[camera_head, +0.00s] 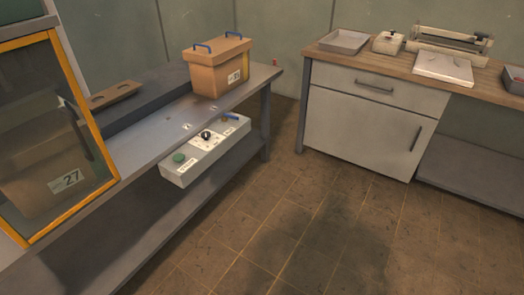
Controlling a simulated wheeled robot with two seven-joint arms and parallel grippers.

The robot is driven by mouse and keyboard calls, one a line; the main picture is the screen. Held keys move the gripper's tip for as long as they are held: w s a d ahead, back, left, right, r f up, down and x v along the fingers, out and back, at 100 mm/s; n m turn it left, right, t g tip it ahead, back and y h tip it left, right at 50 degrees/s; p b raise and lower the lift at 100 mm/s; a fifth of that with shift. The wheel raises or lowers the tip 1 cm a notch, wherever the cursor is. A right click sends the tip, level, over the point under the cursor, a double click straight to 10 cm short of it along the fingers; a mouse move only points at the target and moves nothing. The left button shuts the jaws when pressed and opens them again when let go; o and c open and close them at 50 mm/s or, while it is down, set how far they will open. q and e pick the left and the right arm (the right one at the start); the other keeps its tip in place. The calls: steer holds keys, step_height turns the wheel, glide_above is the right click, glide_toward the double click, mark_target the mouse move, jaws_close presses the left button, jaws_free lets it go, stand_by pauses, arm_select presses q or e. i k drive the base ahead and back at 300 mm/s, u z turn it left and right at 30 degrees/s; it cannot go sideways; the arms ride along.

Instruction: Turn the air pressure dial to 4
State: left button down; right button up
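A light grey control box (206,150) is fixed below the front edge of the grey metal bench. On its face is a black round dial (206,135) on a white plate. The marks around the dial are too small to read, so I cannot tell its setting. A green button (179,157) sits to the left of the dial on the box. A small blue and yellowish part (229,117) sits at the box's right end. Neither of my grippers is in view.
The metal bench (150,150) bears a brown box (217,68) with blue handles. A yellow-framed glass door (60,120) stands at the left, with a crate behind it. A wood-topped cabinet (370,115) stands at the back right. The tiled floor (310,220) before the bench is clear.

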mark_target(205, 135)
steer(key=u, duration=0.7)
steer(key=i, duration=0.55)
steer(key=u, duration=0.45)
